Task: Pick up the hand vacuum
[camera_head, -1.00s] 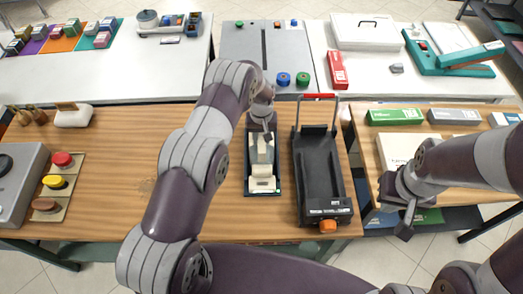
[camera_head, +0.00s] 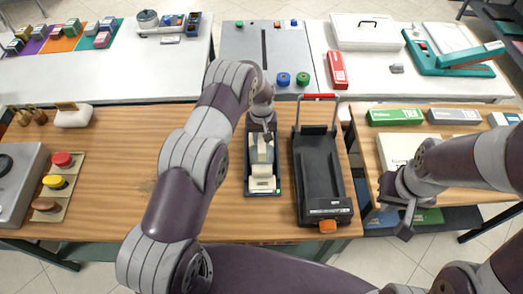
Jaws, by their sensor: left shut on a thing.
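The hand vacuum (camera_head: 262,168), pale cream and grey, lies lengthwise in a dark shallow tray (camera_head: 262,193) on the wooden table. My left gripper (camera_head: 266,134) reaches down over its far end and is shut on it. The fingertips are small and partly hidden by my wrist, so the exact grip point does not show clearly. The vacuum appears to be still within the tray outline. My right gripper (camera_head: 405,226) hangs near the right table's left edge, away from the vacuum; its jaw opening is unclear.
A black treadmill-like cart (camera_head: 321,180) with a red handle stands close right of the tray. Colored buttons (camera_head: 55,182) and a grey machine (camera_head: 15,190) are at the left. Boxes (camera_head: 395,117) lie on the right table. The wooden table left of my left arm is mostly clear.

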